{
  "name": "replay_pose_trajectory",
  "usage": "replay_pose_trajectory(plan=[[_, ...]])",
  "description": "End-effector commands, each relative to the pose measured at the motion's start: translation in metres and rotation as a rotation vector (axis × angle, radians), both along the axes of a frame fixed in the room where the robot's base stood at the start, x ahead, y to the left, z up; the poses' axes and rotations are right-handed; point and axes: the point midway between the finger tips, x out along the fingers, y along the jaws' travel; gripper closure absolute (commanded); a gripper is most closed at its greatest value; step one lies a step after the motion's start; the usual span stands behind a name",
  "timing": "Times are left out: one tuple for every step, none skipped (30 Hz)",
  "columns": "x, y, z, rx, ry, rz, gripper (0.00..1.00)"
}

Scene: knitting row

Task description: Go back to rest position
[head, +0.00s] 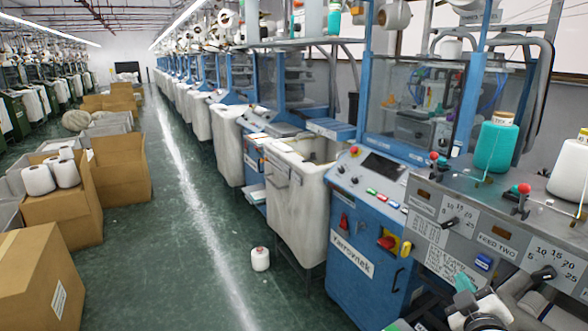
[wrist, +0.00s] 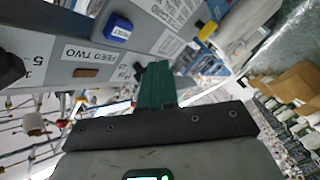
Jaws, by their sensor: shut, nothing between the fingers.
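My gripper (wrist: 156,72) shows in the wrist view with its green fingers together and nothing between them. Its tips are in front of the grey feed panel (wrist: 60,28), near the FEED TWO label (wrist: 92,57); I cannot tell the exact gap. In the head view, part of my arm shows at the bottom right, below the same panel (head: 453,208). The panel carries black knobs, dial markings and red-topped parts.
A teal cone (head: 495,146) and a white cone (head: 571,168) stand on the panel's top. A blue machine cabinet (head: 345,285) and fabric bin (head: 300,205) stand left of it. A white cone (head: 260,258) is on the aisle floor. Cardboard boxes (head: 40,275) line the left.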

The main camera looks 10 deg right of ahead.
Motion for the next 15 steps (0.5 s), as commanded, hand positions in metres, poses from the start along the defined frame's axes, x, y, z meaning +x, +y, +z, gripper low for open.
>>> replay_pose_trajectory(plan=[[-0.007, 0.002, -0.013, 0.031, 0.033, -0.002, 1.00], [-0.012, 0.004, -0.021, 0.058, 0.056, -0.006, 1.00], [-0.021, 0.008, -0.036, 0.105, 0.098, -0.010, 1.00], [-0.029, 0.012, -0.049, 0.147, 0.134, -0.016, 1.00], [-0.039, 0.016, -0.063, 0.193, 0.178, -0.023, 1.00], [-0.055, 0.023, -0.083, 0.259, 0.239, -0.035, 1.00], [-0.068, 0.030, -0.098, 0.312, 0.290, -0.046, 1.00], [-0.082, 0.036, -0.112, 0.363, 0.340, -0.058, 1.00], [-0.101, 0.046, -0.130, 0.429, 0.406, -0.075, 1.00], [-0.116, 0.053, -0.143, 0.476, 0.457, -0.090, 1.00], [-0.132, 0.060, -0.154, 0.522, 0.507, -0.106, 1.00], [-0.153, 0.071, -0.169, 0.579, 0.576, -0.127, 1.00], [-0.169, 0.079, -0.178, 0.619, 0.627, -0.145, 1.00], [-0.186, 0.087, -0.187, 0.658, 0.678, -0.162, 1.00], [-0.207, 0.097, -0.196, 0.705, 0.743, -0.187, 1.00]])
